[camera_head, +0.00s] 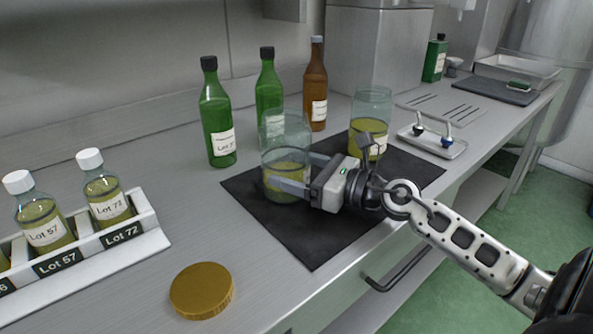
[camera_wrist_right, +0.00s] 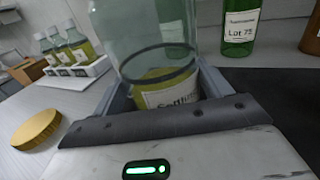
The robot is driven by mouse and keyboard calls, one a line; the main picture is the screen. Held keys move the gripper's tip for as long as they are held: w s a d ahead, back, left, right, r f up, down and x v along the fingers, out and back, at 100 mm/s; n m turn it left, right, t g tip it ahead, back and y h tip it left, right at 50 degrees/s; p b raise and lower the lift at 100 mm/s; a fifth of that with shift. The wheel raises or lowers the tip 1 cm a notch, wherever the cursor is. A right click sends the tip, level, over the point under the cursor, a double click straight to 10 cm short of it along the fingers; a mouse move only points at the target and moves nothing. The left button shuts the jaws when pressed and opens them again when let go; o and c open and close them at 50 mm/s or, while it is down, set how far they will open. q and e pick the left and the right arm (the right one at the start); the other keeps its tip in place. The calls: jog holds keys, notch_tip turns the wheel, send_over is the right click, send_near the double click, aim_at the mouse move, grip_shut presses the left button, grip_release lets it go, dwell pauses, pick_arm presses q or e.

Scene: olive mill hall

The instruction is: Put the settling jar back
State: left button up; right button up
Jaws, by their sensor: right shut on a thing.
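The settling jar (camera_head: 283,150) is clear glass with yellow-green oil in its lower part and no lid on it. My right gripper (camera_head: 293,176) is shut on it, with one finger on each side. The jar is upright over the left part of the black mat (camera_head: 310,240); I cannot tell whether its base touches the mat. In the right wrist view the jar (camera_wrist_right: 155,45) stands between the fingers, its label partly hidden by the gripper. A second, similar jar (camera_head: 373,105) stands behind the gripper, on the mat's far side. My left gripper is not in view.
A gold lid (camera_head: 201,290) lies at the front of the bench. A white rack (camera_head: 100,250) of labelled sample bottles is at the left. Green bottles (camera_head: 217,115) and a brown bottle (camera_head: 316,85) stand behind the mat. A small tray (camera_head: 432,144) is at the right.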

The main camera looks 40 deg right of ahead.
jog(key=shift+f, duration=0.15)
jog(key=o, duration=1.7)
